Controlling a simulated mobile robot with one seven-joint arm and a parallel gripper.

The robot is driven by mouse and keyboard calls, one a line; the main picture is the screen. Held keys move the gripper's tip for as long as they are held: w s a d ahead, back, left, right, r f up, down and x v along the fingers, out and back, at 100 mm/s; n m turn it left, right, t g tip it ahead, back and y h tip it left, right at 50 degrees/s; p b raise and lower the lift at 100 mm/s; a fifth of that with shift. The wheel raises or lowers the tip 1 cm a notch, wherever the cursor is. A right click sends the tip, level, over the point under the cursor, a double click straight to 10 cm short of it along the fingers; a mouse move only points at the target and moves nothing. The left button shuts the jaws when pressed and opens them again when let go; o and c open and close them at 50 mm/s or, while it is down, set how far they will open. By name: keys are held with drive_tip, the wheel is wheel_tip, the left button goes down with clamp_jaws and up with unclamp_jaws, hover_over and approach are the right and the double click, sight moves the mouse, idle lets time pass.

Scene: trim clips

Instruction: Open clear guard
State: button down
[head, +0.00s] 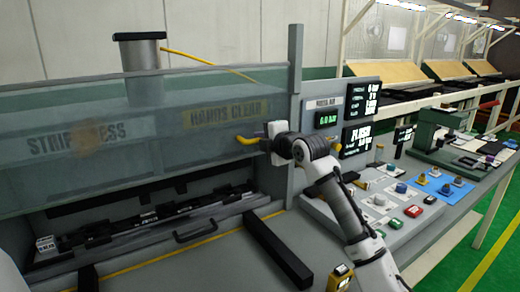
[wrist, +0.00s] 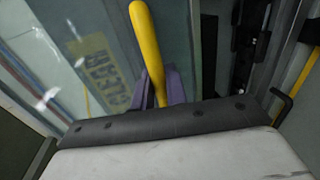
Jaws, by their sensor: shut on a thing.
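The clear guard (head: 120,130) is a see-through panel across the front of the press, in the left half of the head view. It stands above a dark slot, and the guard also shows in the wrist view (wrist: 95,35). A yellow handle (head: 247,140) sticks out at its right end. My gripper (head: 268,143) is at the handle's right end. In the wrist view the yellow handle (wrist: 147,45) runs down between the purple fingers of my gripper (wrist: 158,88), which is shut on it. The handle's far end is hidden by the gripper.
Below the guard lies a dark fixture bed (head: 150,222) with a black handle (head: 195,230) in front. A black bar (head: 277,248) lies on the grey bench. A control panel with displays (head: 360,110) and buttons stands right of my arm, with a blue mat (head: 445,186) beyond.

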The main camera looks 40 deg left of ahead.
drive_tip(key=shift+r, duration=0.7)
drive_tip(key=c, duration=1.5)
unclamp_jaws()
drive_tip(key=shift+f, duration=0.1)
drive_tip(key=shift+d, duration=0.15)
drive_tip(key=b+v, duration=0.4)
drive_tip(key=v, duration=0.9)
drive_tip(key=shift+s+d+b, duration=0.25)
drive_tip(key=shift+b, duration=0.15)
